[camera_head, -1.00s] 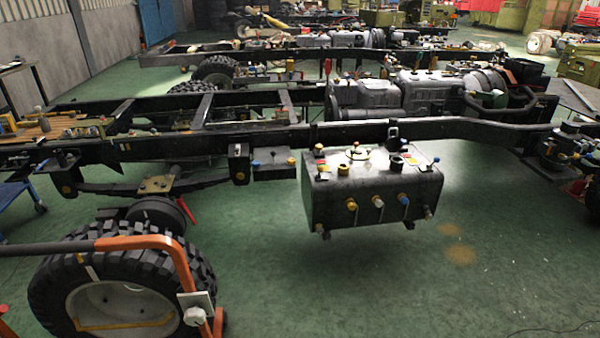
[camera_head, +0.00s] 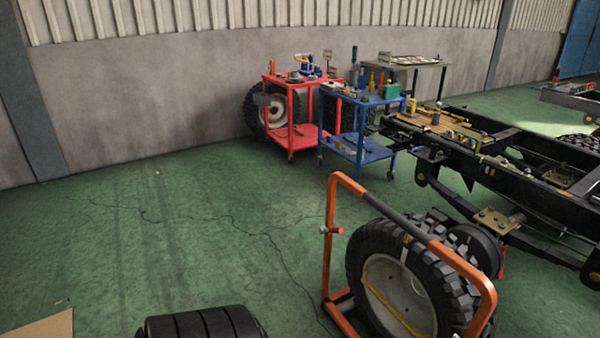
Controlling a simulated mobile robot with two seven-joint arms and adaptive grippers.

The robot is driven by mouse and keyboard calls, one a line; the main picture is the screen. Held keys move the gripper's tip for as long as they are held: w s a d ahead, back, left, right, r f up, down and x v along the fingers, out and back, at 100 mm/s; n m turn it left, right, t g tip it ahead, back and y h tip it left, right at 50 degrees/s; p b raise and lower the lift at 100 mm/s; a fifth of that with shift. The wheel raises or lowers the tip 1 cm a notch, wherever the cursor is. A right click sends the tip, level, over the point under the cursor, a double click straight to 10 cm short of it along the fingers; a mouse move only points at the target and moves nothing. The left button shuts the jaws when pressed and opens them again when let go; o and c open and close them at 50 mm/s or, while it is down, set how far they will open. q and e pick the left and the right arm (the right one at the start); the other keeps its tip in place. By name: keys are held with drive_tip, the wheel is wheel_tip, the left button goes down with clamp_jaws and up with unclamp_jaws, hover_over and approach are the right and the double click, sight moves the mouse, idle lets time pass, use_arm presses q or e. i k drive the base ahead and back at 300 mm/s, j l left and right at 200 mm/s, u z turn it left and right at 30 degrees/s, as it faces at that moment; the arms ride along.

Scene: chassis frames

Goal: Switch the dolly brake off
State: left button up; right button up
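The orange wheel dolly (camera_head: 330,232) stands at the lower right of the head view. Its top bar carries a black grip, and a large black tyre (camera_head: 365,255) on a pale rim sits upright in it. A small lever or pin with a red end (camera_head: 337,230) sticks out of the dolly's left post. I cannot tell whether it is the brake or how it is set. The dolly's lower right part is cut off by the picture edge. Neither of my grippers is in view.
A red cart (camera_head: 292,130) and a blue cart (camera_head: 358,145) stand by the wall. A truck chassis (camera_head: 520,185) lies to the right. A black ribbed object (camera_head: 205,322) and cardboard (camera_head: 45,328) are at the bottom.

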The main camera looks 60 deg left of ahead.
sight(332, 230)
drive_tip(key=u, duration=1.75)
